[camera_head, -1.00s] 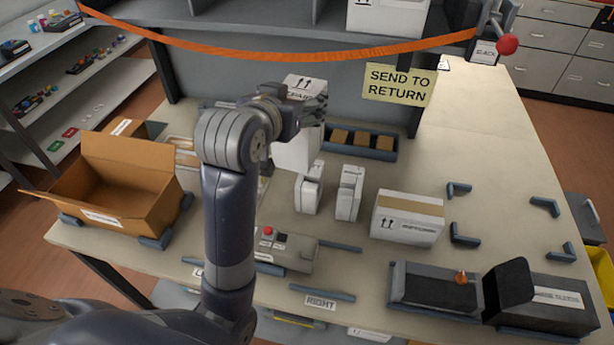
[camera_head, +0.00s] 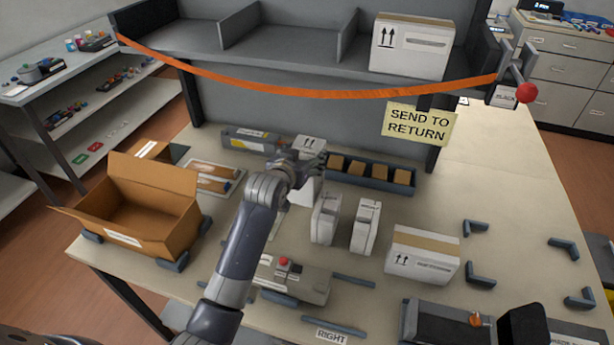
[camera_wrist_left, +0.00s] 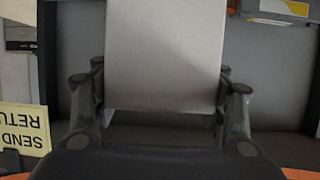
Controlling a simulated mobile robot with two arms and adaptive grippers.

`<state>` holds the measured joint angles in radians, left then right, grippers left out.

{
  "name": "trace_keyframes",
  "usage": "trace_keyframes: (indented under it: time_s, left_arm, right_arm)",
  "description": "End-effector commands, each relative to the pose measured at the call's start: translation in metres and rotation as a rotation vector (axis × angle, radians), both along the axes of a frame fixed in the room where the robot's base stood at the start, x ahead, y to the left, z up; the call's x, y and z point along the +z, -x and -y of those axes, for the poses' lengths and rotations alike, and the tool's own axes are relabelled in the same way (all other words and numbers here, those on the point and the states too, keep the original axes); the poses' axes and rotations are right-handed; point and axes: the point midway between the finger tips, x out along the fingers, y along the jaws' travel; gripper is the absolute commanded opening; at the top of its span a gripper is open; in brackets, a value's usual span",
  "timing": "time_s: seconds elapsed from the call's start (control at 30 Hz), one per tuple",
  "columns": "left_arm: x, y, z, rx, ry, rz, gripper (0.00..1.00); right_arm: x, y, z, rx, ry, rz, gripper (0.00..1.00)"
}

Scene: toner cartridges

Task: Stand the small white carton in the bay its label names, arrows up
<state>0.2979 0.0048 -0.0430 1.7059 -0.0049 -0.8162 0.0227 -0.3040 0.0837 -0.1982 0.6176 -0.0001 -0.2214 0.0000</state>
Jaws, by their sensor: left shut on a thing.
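My left gripper (camera_head: 312,168) is shut on a small white carton (camera_head: 308,147). In the left wrist view the carton (camera_wrist_left: 166,55) fills the space between the fingers (camera_wrist_left: 165,105) and shows a plain face. Its label cannot be read. The shelf above the table has bays (camera_head: 290,45) split by grey dividers, with an orange strap (camera_head: 290,91) hanging across their front. My right gripper does not show.
A larger white carton (camera_head: 411,47) stands in the shelf's right bay. A "SEND TO RETURN" sign (camera_head: 419,122) hangs below. Two slim white cartons (camera_head: 325,219), a taped carton (camera_head: 422,255), an open brown box (camera_head: 150,215) and a blue tray (camera_head: 372,183) occupy the table. Its right part is clearer.

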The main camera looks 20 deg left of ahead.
Motion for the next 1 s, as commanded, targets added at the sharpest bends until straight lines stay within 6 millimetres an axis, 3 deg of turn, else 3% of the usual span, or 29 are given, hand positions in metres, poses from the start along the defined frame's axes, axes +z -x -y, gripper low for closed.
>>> trace_keyframes:
  time_s: [0.1,0.27,0.5,0.97,1.0]
  left_arm:
    - [-0.020,0.000,0.000,0.000,0.001,0.002,0.04]
    - [-0.032,-0.001,0.000,0.000,0.000,0.005,0.04]
    - [-0.064,0.000,0.000,0.000,0.001,0.002,0.04]
    - [-0.074,-0.001,0.000,0.000,0.000,0.006,0.04]
    - [-0.075,0.000,0.000,0.000,0.000,0.002,0.71]
  right_arm:
    - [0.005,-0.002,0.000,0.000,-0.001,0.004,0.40]
    - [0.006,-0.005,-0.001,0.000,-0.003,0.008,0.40]
    - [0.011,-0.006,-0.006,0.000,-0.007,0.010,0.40]
    - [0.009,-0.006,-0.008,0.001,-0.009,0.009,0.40]
    - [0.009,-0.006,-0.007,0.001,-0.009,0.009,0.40]
